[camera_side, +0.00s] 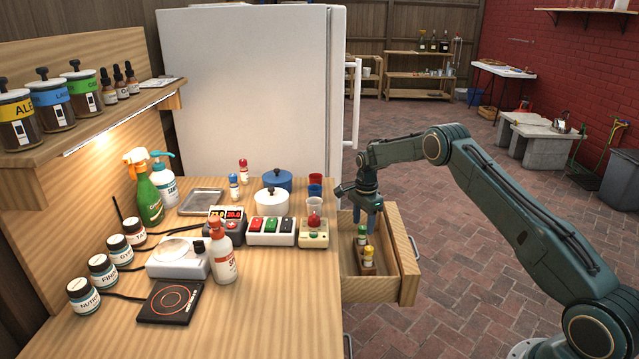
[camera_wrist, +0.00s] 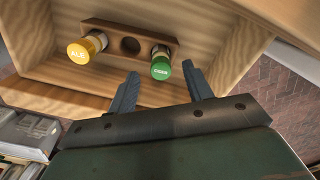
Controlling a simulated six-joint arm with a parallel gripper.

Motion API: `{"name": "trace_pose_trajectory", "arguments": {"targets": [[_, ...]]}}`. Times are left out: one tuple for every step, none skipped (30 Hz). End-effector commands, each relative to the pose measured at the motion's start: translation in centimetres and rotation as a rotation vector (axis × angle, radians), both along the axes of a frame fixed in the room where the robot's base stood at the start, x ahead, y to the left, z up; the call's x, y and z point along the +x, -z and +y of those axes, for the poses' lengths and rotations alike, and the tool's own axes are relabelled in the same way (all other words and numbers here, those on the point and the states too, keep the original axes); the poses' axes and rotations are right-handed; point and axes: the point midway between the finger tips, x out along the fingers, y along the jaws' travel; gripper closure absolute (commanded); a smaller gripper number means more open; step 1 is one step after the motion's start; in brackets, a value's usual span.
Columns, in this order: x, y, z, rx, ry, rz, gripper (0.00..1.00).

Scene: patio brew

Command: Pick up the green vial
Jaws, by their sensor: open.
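The green-capped vial (camera_wrist: 161,69), its cap marked CIDER, stands in a small wooden rack (camera_wrist: 130,46) inside an open drawer (camera_side: 388,283). It also shows in the side view (camera_side: 362,232). A yellow-capped vial (camera_wrist: 80,51) marked ALE stands at the rack's other end, and the hole between them is empty. My gripper (camera_wrist: 160,88) is open and empty. In the wrist view the green cap appears between and beyond the two fingertips. In the side view my gripper (camera_side: 367,222) hangs over the drawer, close to the green cap; I cannot tell whether it touches.

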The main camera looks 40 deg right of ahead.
Motion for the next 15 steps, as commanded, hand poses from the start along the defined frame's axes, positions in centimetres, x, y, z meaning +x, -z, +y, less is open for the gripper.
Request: {"name": "trace_pose_trajectory", "arguments": {"targets": [[0.0,0.7,0.0,0.0,0.0,0.002,0.49],[0.0,1.1,0.0,0.0,0.0,0.002,0.49],[0.1,1.6,0.0,0.0,0.0,0.002,0.49],[0.1,1.9,0.0,0.0,0.0,0.002,0.49],[0.1,2.2,0.0,0.0,0.0,0.001,0.49],[0.1,2.6,0.0,0.0,0.0,0.001,0.49],[0.1,2.8,0.0,0.0,0.0,0.001,0.49],[0.1,3.0,0.0,0.0,0.0,0.001,0.49],[0.1,3.2,0.0,0.0,0.0,0.0,0.49],[0.1,3.3,0.0,0.0,0.0,0.0,0.49],[0.1,3.3,0.0,0.0,0.0,0.0,0.49],[0.1,3.4,0.0,0.0,0.0,-0.001,0.49],[0.1,3.4,0.0,0.0,0.0,-0.001,0.49],[0.1,3.4,0.0,0.0,0.0,-0.001,0.49],[0.1,3.4,0.0,0.0,0.0,-0.001,0.49]]}}
